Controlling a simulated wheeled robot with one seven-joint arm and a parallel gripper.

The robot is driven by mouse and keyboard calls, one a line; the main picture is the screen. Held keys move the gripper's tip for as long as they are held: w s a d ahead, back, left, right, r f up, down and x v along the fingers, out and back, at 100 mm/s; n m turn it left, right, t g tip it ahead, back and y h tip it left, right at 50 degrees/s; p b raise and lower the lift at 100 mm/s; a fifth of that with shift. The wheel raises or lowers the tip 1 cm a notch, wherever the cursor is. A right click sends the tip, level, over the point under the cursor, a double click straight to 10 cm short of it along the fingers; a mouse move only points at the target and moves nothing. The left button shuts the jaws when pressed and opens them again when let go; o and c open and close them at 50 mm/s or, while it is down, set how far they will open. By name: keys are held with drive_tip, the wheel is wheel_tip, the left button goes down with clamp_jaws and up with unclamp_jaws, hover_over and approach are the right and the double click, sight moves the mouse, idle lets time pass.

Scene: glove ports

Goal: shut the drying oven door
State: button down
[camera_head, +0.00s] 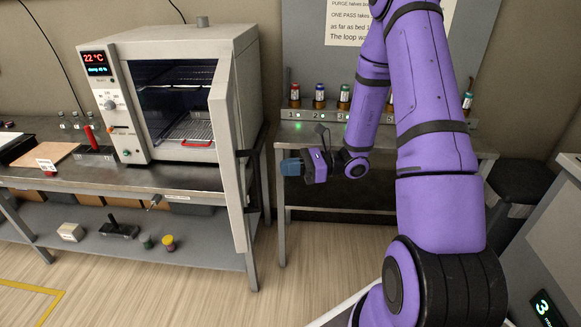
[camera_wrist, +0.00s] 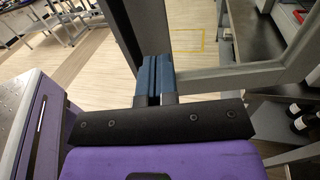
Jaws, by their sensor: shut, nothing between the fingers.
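The drying oven (camera_head: 190,65) is a pale box on the left bench, with a red and blue display at its upper left. Its door (camera_head: 227,130) stands wide open, swung out toward me, and shows nearly edge-on. Inside are wire racks and a red-edged tray (camera_head: 198,143). My gripper (camera_head: 284,167), with blue fingers, is shut and empty, to the right of the door and a little apart from it in the head view. In the wrist view the fingers (camera_wrist: 155,75) point at a grey frame (camera_wrist: 240,76), which looks like the door; I cannot tell if they touch it.
A second bench with a row of capped vials (camera_head: 344,95) stands behind my arm. The left bench holds a brown board (camera_head: 40,153) and a black block with a red handle (camera_head: 91,140). The floor (camera_head: 180,285) in front is clear, with yellow tape at left.

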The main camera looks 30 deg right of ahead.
drive_tip(key=x, duration=1)
drive_tip(key=shift+a, duration=0.15)
